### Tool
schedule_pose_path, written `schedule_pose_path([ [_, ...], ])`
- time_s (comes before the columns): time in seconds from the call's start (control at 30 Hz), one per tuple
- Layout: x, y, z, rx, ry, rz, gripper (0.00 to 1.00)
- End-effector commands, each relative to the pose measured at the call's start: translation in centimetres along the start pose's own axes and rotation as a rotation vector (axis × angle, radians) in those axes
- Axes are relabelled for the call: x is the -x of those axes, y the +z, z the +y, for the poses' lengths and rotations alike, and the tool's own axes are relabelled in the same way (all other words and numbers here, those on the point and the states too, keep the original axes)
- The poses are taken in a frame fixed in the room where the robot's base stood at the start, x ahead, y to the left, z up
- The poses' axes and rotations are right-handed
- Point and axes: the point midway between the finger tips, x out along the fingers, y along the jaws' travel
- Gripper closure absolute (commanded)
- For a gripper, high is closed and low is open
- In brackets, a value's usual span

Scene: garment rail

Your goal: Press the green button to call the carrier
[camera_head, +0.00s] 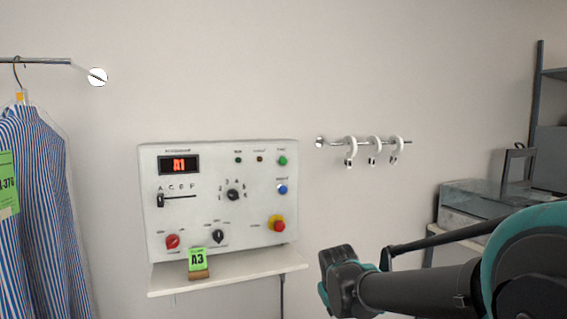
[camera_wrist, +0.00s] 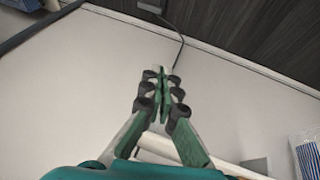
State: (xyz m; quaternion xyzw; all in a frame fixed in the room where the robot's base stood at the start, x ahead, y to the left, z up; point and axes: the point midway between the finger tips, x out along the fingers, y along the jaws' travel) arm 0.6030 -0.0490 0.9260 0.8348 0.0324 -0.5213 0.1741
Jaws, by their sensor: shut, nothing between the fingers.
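The green button (camera_head: 282,160) is at the upper right of the white control panel (camera_head: 210,205), which is fixed on the wall. My arm shows at the lower right of the head view, apart from the panel. The panel's buttons are not in the wrist view.
A shelf (camera_head: 230,274) below the panel holds a green A3 tag (camera_head: 197,260). A rail with white hooks (camera_head: 365,141) is to the right of the panel. A striped shirt (camera_head: 38,205) hangs at the left. A shelving unit (camera_head: 480,200) stands at the right.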

Motion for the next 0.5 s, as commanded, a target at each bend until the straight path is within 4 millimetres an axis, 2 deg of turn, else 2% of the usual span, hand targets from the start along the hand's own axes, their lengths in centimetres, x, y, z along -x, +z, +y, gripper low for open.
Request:
schedule_pose_path([
  [0.03, 0.8, -2.2, 0.7, 0.05, 0.021, 0.012, 1.0],
  [0.1, 1.9, -5.0, 1.6, 0.121, 0.052, 0.028, 1.0],
  [0.27, 4.9, -11.3, 3.5, 0.284, 0.125, 0.063, 1.0],
  [0.5, 10.4, -20.4, 5.5, 0.53, 0.238, 0.112, 1.0],
])
